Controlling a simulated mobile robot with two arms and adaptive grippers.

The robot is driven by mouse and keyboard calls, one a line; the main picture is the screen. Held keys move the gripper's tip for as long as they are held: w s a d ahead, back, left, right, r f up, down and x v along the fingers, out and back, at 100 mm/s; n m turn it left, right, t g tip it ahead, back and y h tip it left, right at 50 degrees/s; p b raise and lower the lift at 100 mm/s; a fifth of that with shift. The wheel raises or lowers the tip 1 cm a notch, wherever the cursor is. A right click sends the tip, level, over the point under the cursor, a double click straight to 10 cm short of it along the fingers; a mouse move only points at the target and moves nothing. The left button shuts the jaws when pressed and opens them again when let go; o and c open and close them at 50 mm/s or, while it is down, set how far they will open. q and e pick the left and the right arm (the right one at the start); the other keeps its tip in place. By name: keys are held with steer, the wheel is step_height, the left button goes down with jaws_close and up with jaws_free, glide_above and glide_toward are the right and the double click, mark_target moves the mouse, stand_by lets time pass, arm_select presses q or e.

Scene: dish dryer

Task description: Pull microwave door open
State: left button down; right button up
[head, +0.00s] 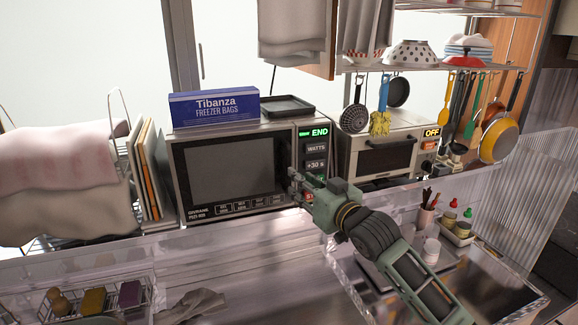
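The microwave (222,170) stands on the counter at the middle left, with its dark-windowed door facing me. The door looks shut. A panel on its right side shows a green "END" (313,133) display and buttons. My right gripper (292,180) is at the right edge of the microwave door, in front of the lower part of the panel. Its fingertips are small and overlap the door edge, so I cannot tell whether they are open or touching. The door's handle is not clearly visible behind it. My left gripper is not in view.
A blue freezer bag box (214,108) and a dark tray (287,107) lie on top of the microwave. Boards (150,170) stand close at its left. A toaster oven (386,157) stands at its right. A wire basket (97,300) is at front left.

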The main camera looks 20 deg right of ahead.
mark_target(288, 166)
steer(key=shift+r+p+x, duration=0.2)
steer(key=shift+p+x, duration=0.25)
steer(key=shift+x, duration=0.9)
steer(key=shift+r+p+x, duration=0.15)
steer(key=shift+p+x, duration=0.25)
steer(key=shift+x, duration=0.95)
steer(key=shift+r+p+x, duration=0.2)
steer(key=shift+p+x, duration=0.25)
steer(key=shift+x, duration=0.9)
jaws_close()
